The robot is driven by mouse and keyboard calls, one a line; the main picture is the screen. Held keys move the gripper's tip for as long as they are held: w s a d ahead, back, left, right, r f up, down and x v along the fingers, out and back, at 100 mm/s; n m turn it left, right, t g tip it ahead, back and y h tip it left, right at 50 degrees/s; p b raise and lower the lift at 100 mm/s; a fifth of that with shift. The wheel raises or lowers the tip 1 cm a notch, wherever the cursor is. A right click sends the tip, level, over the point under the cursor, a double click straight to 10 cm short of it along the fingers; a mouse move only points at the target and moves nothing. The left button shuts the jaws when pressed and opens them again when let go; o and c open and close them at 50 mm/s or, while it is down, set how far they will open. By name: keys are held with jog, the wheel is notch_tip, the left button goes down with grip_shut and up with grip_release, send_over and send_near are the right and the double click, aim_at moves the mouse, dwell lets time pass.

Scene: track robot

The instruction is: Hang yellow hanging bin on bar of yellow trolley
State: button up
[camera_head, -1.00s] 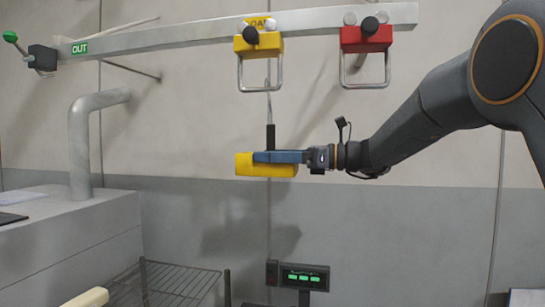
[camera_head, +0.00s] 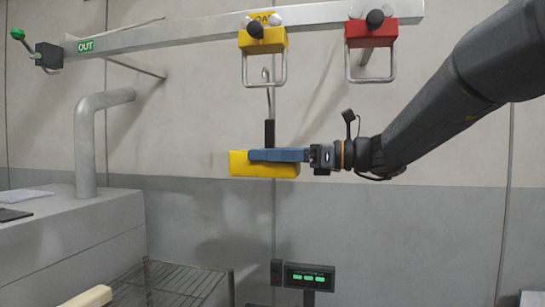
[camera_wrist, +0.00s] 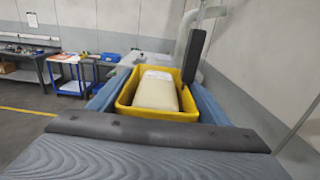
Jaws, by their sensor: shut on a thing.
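My gripper (camera_head: 279,155) is shut on the yellow hanging bin (camera_head: 262,171), its blue fingers along the bin's sides. The bin hangs in the air, roughly level. Its dark upright piece and thin metal hook (camera_head: 269,90) rise above it. In the wrist view the bin (camera_wrist: 127,97) lies between both fingers and holds a cream block (camera_wrist: 157,91). The yellow trolley (camera_head: 264,40) sits on the rail above, with its metal loop bar (camera_head: 264,85) hanging below it. The hook's top overlaps the loop in the picture; I cannot tell whether they touch.
A red trolley (camera_head: 371,33) with its own loop hangs to the right on the grey rail (camera_head: 170,38). Below are a wire rack (camera_head: 175,285) and a display with green lights (camera_head: 308,278). A grey cabinet with a pipe (camera_head: 86,150) stands left.

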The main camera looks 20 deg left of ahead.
aim_at(267, 165)
jog(key=shift+s+d, duration=0.1)
jog(key=shift+s, duration=0.9)
jog(key=shift+s+f+b, duration=0.15)
jog(key=shift+b, duration=0.2)
jog(key=shift+f+b, duration=0.45)
jog(key=shift+f, duration=0.55)
jog(key=o, duration=1.4)
jog(key=shift+f, duration=0.1)
